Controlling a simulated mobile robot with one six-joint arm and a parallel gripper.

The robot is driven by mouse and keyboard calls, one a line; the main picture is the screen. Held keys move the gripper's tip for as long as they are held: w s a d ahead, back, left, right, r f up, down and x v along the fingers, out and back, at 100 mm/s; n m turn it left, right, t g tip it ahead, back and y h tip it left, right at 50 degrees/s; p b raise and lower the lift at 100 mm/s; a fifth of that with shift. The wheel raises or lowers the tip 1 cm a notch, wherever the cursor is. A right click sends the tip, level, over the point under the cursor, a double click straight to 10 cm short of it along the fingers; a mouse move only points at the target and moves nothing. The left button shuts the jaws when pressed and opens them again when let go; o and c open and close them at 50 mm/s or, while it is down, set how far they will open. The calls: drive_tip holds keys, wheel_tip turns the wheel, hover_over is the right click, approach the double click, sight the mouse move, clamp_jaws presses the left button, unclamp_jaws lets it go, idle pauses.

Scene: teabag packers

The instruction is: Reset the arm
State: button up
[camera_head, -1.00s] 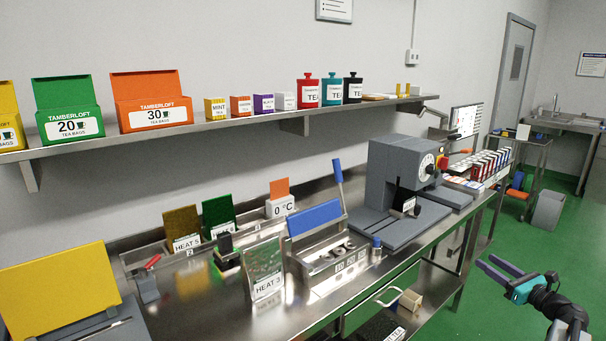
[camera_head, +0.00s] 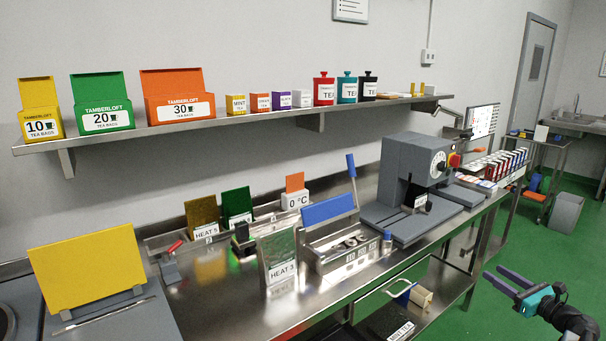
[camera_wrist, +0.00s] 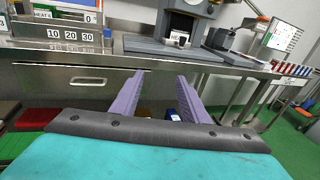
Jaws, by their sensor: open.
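My gripper (camera_head: 511,281) is at the lower right of the head view, out over the green floor in front of the steel bench (camera_head: 215,318). Its two purple-grey fingers are apart with nothing between them. In the wrist view my gripper (camera_wrist: 163,88) also shows open and empty, its fingers pointing toward the bench front and its drawer (camera_wrist: 75,78). My dark arm runs off the lower right corner of the head view.
On the bench stand a grey press machine (camera_head: 407,172), a blue-lidded metal rack (camera_head: 328,211), a yellow panel (camera_head: 88,265) and heat-labelled holders. A wall shelf (camera_head: 230,126) holds tea boxes and tins. A grey bin (camera_head: 566,213) stands on the open floor (camera_head: 540,245) at right.

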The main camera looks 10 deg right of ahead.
drive_tip(key=w+a+f+n+g+y, duration=0.2)
drive_tip(key=a+f+n+g, duration=0.15)
drive_tip(key=a+f, duration=0.7)
drive_tip(key=s+a+f+n+g, duration=0.3)
drive_tip(key=a+f+n, duration=0.1)
drive_tip(key=a+f, duration=0.45)
drive_tip(key=s+a+f+n+g+y, duration=0.1)
drive_tip(key=s+a+f+n+g, duration=0.15)
drive_tip(key=a+f, duration=0.6)
drive_tip(key=s+a+f+n+g, duration=0.2)
drive_tip(key=a+f+n+g, duration=0.3)
drive_tip(key=a, duration=0.6)
drive_tip(key=s+a+f+n+g+h, duration=0.1)
drive_tip(key=s+a+f+n+g, duration=0.1)
drive_tip(key=s+a+f+n, duration=0.35)
drive_tip(key=s+a+f+n+g+h, duration=0.1)
drive_tip(key=s+a+f+n+g, duration=0.15)
drive_tip(key=s+a+f, duration=0.6)
drive_tip(key=s+d+f+n+g+h, duration=0.1)
drive_tip(key=s+n+g+h, duration=0.3)
drive_tip(key=s+n, duration=0.5)
drive_tip(key=s+f+h, duration=0.1)
drive_tip(key=s, duration=0.8)
drive_tip(key=shift+s+d+n, duration=0.2)
drive_tip(key=shift+s+n, duration=0.1)
drive_tip(key=shift+n, duration=0.1)
drive_tip(key=shift+f, duration=0.1)
